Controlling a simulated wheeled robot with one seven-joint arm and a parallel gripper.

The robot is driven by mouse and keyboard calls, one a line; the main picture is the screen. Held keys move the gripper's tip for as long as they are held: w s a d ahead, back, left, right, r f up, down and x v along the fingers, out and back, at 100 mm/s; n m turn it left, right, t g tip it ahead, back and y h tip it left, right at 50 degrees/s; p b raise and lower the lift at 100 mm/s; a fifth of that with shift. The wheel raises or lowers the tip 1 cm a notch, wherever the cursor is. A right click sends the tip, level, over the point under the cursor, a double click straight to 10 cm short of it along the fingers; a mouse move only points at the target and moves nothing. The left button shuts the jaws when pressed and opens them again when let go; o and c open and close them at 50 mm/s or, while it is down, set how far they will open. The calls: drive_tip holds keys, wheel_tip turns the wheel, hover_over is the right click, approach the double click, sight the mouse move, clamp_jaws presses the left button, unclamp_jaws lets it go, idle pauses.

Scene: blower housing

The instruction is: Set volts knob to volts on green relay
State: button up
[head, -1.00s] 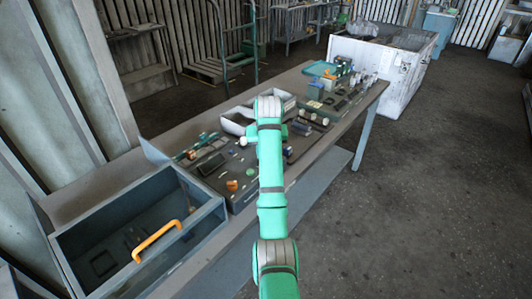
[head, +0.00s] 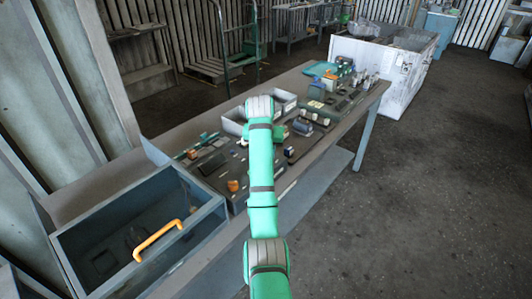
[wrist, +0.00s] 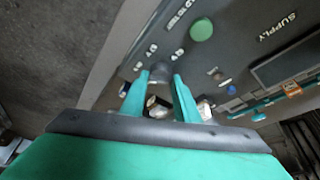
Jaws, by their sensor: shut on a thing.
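In the wrist view, my gripper (wrist: 160,84) has its two green fingers closed around a dark round knob (wrist: 159,71) on a dark panel (wrist: 233,52). The knob sits between the fingertips. Short white labels are printed near the knob; they are tilted and too small to read surely. I cannot tell which way the knob points. A round green part (wrist: 201,29) is on the panel beyond the labels. I cannot tell whether it is the green relay. In the head view, my arm hides the gripper and the knob.
The panels lie on a long workbench (head: 345,133). An open bin (head: 90,215) with an orange handle (head: 158,240) stands at the near left. A grey tray (head: 233,122) is behind my arm. In the wrist view, the panel says SUPPLY, and small parts crowd around the fingers.

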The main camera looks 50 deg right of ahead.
drive_tip(key=o, duration=1)
drive_tip(key=shift+o, duration=0.2)
drive_tip(key=v, duration=1)
drive_tip(key=shift+r, duration=0.4)
drive_tip(key=shift+s+a, duration=0.1)
drive_tip(key=shift+s, duration=0.05)
